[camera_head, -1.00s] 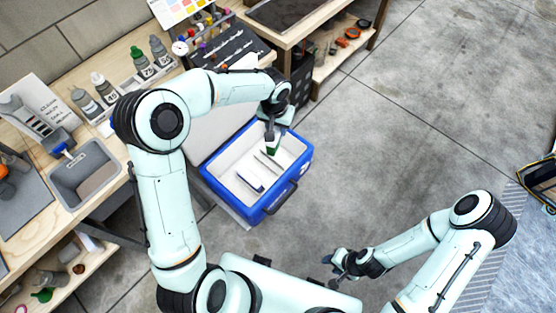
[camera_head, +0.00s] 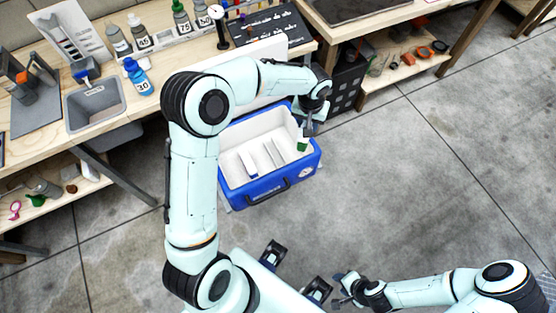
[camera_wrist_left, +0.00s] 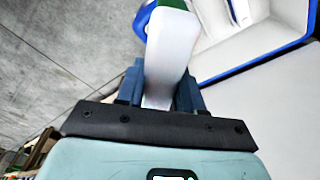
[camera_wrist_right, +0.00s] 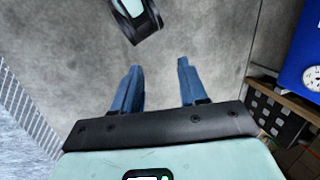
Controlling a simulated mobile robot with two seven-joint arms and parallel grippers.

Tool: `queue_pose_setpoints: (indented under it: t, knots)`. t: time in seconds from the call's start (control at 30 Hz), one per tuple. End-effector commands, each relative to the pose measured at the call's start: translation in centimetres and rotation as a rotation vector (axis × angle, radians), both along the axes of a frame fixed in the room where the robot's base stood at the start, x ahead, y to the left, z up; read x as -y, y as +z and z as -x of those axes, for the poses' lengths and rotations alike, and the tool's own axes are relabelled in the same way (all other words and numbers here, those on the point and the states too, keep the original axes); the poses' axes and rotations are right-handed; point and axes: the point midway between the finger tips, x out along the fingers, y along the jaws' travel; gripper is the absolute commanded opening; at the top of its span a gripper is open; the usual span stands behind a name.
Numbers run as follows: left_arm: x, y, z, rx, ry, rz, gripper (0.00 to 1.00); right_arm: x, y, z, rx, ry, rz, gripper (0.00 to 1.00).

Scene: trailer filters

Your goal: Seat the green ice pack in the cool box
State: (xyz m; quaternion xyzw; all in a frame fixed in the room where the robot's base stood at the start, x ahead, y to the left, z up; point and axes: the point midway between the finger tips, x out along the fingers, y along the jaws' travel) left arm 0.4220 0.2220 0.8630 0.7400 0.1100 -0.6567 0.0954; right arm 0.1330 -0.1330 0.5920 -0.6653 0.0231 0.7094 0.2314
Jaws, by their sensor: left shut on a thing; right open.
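The cool box (camera_head: 285,178) is blue with a white inside and stands open in the middle of the head view. Upright white dividers (camera_head: 268,153) stand inside it. The green ice pack (camera_head: 302,144) shows at the box's right side, below my left gripper (camera_head: 308,127). In the left wrist view the ice pack (camera_wrist_left: 172,45) is a white slab with a green end, between the fingers. My left gripper (camera_wrist_left: 160,88) is shut on it, with the box interior to the right. My right gripper (camera_head: 345,290) is open and empty over the floor; its fingers (camera_wrist_right: 156,88) are apart.
A wooden bench (camera_head: 150,107) with bottles and a grey bin (camera_head: 95,103) runs behind the box. A black perforated crate (camera_head: 347,78) stands behind it at the right. The concrete floor (camera_head: 420,190) to the right is clear.

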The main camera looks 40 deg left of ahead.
Motion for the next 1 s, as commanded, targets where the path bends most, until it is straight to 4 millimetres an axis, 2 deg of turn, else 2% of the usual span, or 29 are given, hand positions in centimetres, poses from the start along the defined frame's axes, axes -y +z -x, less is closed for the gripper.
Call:
queue_pose_setpoints:
  t: [0.03,0.3,0.43,0.6,0.77,0.87,1.0]
  knots:
    - [-1.6,-2.8,0.3,0.002,0.078,-0.002,0.00,0.3,-3.3,0.4,0.010,-0.007,0.008,0.43]
    - [-8.6,-7.7,-0.3,0.005,0.487,-0.003,0.00,1.5,-11.4,-2.1,0.104,-0.045,0.047,0.43]
    - [-11.2,-9.6,-0.6,0.004,0.642,-0.003,0.00,2.0,-14.5,-3.3,0.140,-0.059,0.062,0.43]
    - [-13.2,-10.7,-0.7,0.004,0.764,-0.001,0.00,2.5,-16.7,-4.5,0.169,-0.070,0.076,0.43]
    - [-13.8,-11.6,-0.7,0.003,0.803,-0.001,0.00,2.8,-17.4,-5.2,0.186,-0.076,0.084,0.43]
    - [-13.8,-13.6,-0.7,0.000,0.805,-0.001,0.00,3.2,-18.0,-5.9,0.207,-0.085,0.093,0.43]
    - [-13.8,-17.4,-0.7,-0.001,0.803,-0.002,0.00,3.9,-19.0,-7.3,0.242,-0.099,0.111,0.43]
